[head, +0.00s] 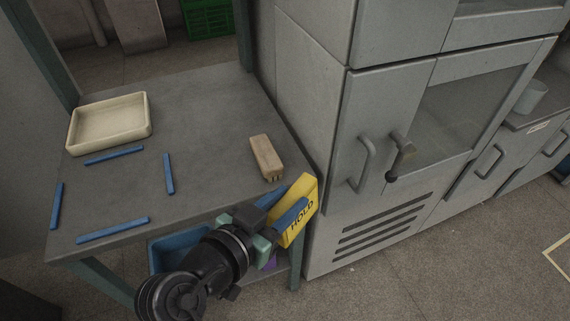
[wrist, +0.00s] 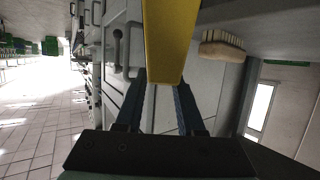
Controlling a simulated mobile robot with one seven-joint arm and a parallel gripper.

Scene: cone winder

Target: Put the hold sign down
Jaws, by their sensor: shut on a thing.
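The yellow hold sign (head: 296,212), with HOLD in dark letters, is in my gripper at the table's front right corner in the head view. My gripper (head: 284,218) is shut on it with blue fingers. In the wrist view the yellow sign (wrist: 170,45) stands between the two fingers (wrist: 166,100). The grey table (head: 205,170) lies to the left of and behind the sign. I cannot tell how high the sign is above the table edge.
A wooden brush (head: 266,158) lies near the table's right edge. A cream tray (head: 109,123) sits at the back left. Several blue strips (head: 168,174) lie on the left half. The table's middle is clear. A grey cabinet (head: 345,140) stands close on the right.

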